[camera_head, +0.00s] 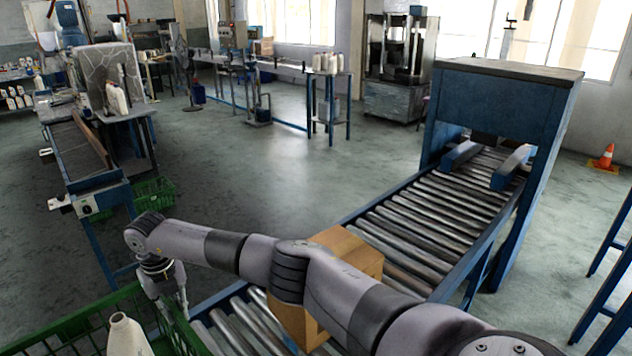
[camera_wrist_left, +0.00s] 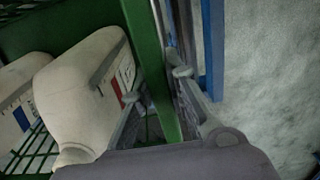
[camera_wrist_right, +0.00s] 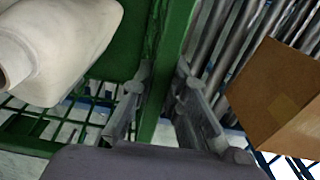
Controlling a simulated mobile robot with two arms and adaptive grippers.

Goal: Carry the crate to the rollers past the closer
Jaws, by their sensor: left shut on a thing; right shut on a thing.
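The green crate (camera_head: 78,318) is in the lower left of the head view, partly cut off by the picture edge. A white bottle (camera_head: 128,336) stands in it. My right gripper (camera_head: 180,300) reaches down to the crate's right side. In the right wrist view its fingers (camera_wrist_right: 161,84) are shut on the green crate wall (camera_wrist_right: 172,40), with a white bottle inside. In the left wrist view my left gripper (camera_wrist_left: 158,88) is shut on another green wall (camera_wrist_left: 143,40), with white bottles beside it. The left arm is not visible in the head view. The closer (camera_head: 505,80) is a blue frame over the rollers (camera_head: 410,220).
A cardboard box (camera_head: 352,250) sits on the near rollers, partly hidden by my right arm. Another green crate (camera_head: 154,192) is on the floor by the left conveyor (camera_head: 75,150). The middle floor is open. An orange cone (camera_head: 606,157) stands at the far right.

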